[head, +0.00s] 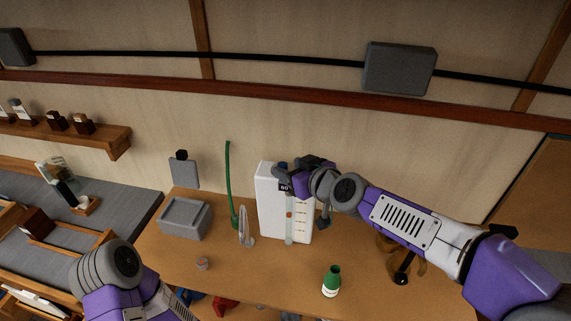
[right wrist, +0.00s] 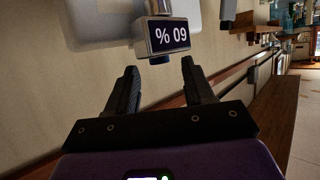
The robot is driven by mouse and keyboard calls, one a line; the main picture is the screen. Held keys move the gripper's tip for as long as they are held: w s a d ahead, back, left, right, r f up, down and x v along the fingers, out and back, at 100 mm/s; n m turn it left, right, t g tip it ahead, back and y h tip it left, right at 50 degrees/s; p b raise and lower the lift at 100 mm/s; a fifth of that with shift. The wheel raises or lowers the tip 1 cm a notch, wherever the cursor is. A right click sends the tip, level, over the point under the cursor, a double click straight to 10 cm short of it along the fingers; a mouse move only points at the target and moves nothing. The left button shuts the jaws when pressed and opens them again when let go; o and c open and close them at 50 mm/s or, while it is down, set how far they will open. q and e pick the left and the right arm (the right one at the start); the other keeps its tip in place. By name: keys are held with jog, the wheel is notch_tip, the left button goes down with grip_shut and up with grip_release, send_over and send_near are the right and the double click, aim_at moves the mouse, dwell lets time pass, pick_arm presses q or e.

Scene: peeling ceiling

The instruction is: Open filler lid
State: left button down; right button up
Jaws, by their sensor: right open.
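The filler is a tall white box (head: 267,205) standing on the table in the head view, with a clear level strip on its front. A small dark display reading 60 % (head: 285,187) is near its top. In the right wrist view the display (right wrist: 168,37) appears upside down before the white body (right wrist: 95,22). My right gripper (head: 309,164) is at the filler's top right. In the right wrist view its open fingers (right wrist: 160,66) are apart and hold nothing, with the display just beyond them. I cannot clearly make out the lid. My left gripper is outside the view.
A grey bin (head: 185,219), a green stalk (head: 231,185) and a clear curved piece (head: 246,228) stand left of the filler. A green bottle (head: 331,281) is at the table's front. A shelf (head: 105,136) with small bottles is at left. The middle front of the table (head: 270,275) is mostly free.

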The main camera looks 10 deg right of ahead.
aim_at(283, 165)
jog(key=shift+x, duration=1.5)
grip_shut()
